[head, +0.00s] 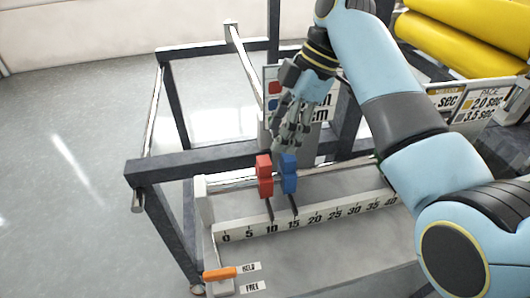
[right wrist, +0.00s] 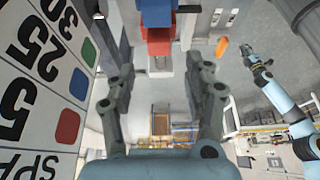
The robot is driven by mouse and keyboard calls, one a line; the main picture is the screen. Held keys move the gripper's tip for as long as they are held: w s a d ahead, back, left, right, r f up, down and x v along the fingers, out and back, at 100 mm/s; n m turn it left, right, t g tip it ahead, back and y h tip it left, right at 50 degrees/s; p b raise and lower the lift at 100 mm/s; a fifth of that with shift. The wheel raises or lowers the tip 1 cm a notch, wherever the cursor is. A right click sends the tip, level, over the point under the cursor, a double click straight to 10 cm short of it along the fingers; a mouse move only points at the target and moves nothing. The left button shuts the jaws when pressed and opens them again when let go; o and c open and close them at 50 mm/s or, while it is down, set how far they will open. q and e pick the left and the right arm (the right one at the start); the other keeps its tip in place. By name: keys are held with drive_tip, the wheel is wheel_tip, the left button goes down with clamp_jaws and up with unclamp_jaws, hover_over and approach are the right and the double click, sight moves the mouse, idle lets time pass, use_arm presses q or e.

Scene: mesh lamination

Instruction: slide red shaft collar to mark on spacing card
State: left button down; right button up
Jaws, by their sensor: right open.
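The red collar (head: 264,175) sits on the rail, its pointer near the 10 on the scale (head: 310,217). The blue collar (head: 289,173) is close beside it on the right, its pointer near 15. My right gripper (head: 288,140) is open, above and behind the collars. In the right wrist view, the red collar (right wrist: 158,42) shows beyond the open fingers (right wrist: 160,100). The spacing card (head: 270,75) is partly hidden by my gripper; the wrist view shows the card (right wrist: 45,90) with coloured squares and cut-off numbers. My left gripper (right wrist: 260,68) is small there, its opening unclear.
An orange lever (head: 219,273) lies beside the HELD label (head: 248,267), with the FREE label (head: 252,287) below it. Dark frame bars (head: 210,160) surround the rail. Yellow rolls (head: 460,40) and a sign (head: 485,105) stand at the right. The rail right of the blue collar looks clear.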

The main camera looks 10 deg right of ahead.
sight(265, 160)
drive_tip(key=x, duration=0.5)
drive_tip(key=shift+w+a+f, duration=0.1)
drive_tip(key=shift+f, duration=0.05)
drive_tip(key=shift+x, duration=1.2)
use_arm(q)
drive_tip(key=shift+w+r, duration=0.4)
drive_tip(key=shift+w, duration=0.05)
use_arm(e)
drive_tip(key=c, duration=0.6)
use_arm(q)
drive_tip(key=shift+s, duration=0.5)
use_arm(e)
clamp_jaws()
